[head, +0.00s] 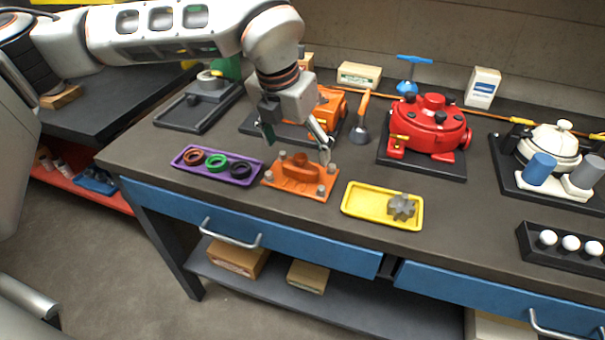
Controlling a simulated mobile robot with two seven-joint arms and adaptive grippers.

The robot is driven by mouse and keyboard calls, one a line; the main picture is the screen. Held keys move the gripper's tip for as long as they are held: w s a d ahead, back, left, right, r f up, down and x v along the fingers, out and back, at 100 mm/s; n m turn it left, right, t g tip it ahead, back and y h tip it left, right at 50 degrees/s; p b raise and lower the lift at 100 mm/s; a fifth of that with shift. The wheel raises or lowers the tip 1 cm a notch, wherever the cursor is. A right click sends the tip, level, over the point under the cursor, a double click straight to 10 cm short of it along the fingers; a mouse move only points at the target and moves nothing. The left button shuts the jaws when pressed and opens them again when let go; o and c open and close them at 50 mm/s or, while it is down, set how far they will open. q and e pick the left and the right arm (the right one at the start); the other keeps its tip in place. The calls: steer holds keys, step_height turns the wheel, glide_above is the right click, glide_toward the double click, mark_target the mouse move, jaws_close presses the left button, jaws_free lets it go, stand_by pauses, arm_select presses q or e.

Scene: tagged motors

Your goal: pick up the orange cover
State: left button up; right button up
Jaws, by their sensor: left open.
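The orange cover (299,169) appears as a rounded orange piece with a raised middle. It lies on an orange plate (275,186) with several grey pegs at its corners, near the front edge of the bench. My left gripper (297,143) hangs above and just behind the cover, pointing down, with its fingers apart and nothing between them. It looks apart from the cover, though the exact gap cannot be told. My right gripper is not in view.
A purple tray (247,176) with rings lies left of the plate. A yellow tray (355,208) with a grey gear lies right. An orange housing (331,104) stands behind the gripper. A red housing (430,122) stands at right, with a scraper-like tool (360,125) between.

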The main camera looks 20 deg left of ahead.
mark_target(300, 157)
arm_select(q)
steer(key=shift+w+f, duration=0.2)
steer(key=shift+f, duration=0.5)
steer(key=x, duration=0.4)
steer(key=shift+w+d+f, duration=0.1)
steer(key=shift+w+f, duration=0.1)
steer(key=shift+f, duration=0.05)
steer(key=shift+c, duration=0.4)
